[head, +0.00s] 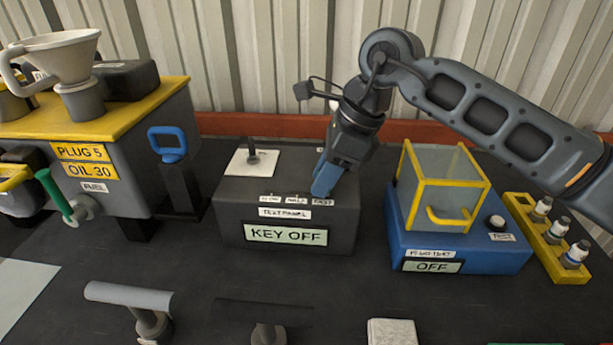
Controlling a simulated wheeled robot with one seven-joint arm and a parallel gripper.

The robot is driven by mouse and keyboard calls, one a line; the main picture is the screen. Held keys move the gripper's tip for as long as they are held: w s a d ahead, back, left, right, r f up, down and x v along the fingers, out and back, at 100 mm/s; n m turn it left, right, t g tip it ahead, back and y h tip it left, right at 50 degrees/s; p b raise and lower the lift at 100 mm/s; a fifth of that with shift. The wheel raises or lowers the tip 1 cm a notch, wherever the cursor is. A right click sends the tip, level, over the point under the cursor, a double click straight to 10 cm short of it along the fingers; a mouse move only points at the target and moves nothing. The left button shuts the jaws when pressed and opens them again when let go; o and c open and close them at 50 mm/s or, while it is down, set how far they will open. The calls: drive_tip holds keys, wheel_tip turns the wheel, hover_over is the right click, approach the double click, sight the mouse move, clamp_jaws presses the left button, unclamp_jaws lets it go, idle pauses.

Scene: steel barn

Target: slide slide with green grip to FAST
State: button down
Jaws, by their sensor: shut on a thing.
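My gripper (324,186) reaches down from the upper right to the right part of the dark test panel box (229,210). Its blue fingers are shut at the panel's top front edge, just above the FAST label (322,202). The slide's green grip does not show; the fingers hide what they hold there. Two more small labels stand in a row to the left of FAST, too small to read surely. The panel's front display (285,234) reads KEY OFF.
A toggle stick (253,152) stands on a white plate left of my gripper. A blue tester (465,250) with a yellow-framed cover is close on the right, its display reading OFF. A yellow-topped engine box (128,125) with a green-handled lever (56,194) stands left.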

drive_tip(key=shift+d, duration=0.2)
drive_tip(key=c, duration=0.9)
unclamp_jaws()
drive_tip(key=shift+b+v, duration=0.7)
drive_tip(key=shift+v, duration=3.2)
